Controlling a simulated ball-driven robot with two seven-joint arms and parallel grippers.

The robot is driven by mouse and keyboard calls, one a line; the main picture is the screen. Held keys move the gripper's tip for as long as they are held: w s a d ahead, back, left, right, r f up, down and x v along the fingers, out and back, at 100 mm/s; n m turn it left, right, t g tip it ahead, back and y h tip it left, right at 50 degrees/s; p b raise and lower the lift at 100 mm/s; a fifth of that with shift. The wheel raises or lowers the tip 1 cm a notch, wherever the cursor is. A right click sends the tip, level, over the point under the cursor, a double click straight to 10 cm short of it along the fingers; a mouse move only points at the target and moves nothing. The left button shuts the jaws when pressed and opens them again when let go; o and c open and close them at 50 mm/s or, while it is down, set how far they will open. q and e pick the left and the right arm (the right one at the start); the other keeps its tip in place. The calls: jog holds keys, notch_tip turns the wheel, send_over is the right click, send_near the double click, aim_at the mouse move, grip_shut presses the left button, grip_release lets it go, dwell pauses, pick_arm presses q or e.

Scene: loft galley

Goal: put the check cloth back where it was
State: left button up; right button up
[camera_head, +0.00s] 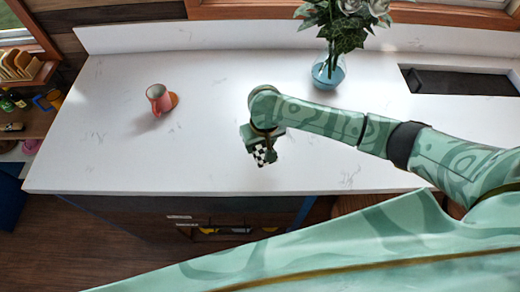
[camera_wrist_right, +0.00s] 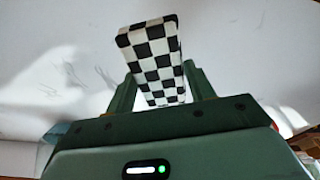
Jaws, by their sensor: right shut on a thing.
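The check cloth (camera_head: 262,155) is a small black-and-white checkered piece under my right gripper (camera_head: 264,146) in the head view. In the right wrist view the cloth (camera_wrist_right: 153,62) stands out between the two green fingers of the right gripper (camera_wrist_right: 158,88), which is shut on it. The gripper is over the front middle part of the white counter (camera_head: 205,112). I cannot tell for certain whether the cloth touches the counter. My left gripper is not in view.
A glass vase (camera_head: 328,72) with white flowers stands at the back. A dark sink (camera_head: 460,81) is at the right. The counter between mug and arm is clear.

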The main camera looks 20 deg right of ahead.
aim_at(260, 147)
jog(key=shift+w+d+f, duration=0.1)
jog(key=shift+w+f, duration=0.6)
jog(key=shift+f, duration=0.2)
jog(key=f, duration=0.1)
jog(key=f+b, duration=0.1)
jog(key=f, duration=0.1)
jog(key=shift+w+d+f+b, duration=0.1)
jog(key=shift+w+f+b, duration=0.05)
jog(key=shift+w+b, duration=0.2)
jog(key=shift+f, duration=0.15)
jog(key=shift+f, duration=0.15)
jog(key=o, duration=0.9)
jog(key=r+p, duration=0.1)
jog(key=r, duration=0.3)
jog(key=s+r+p, duration=0.1)
jog(key=r, duration=0.3)
jog(key=s+r+p, duration=0.1)
jog(key=r+p, duration=0.1)
jog(key=r, duration=0.2)
jog(key=shift+r, duration=0.1)
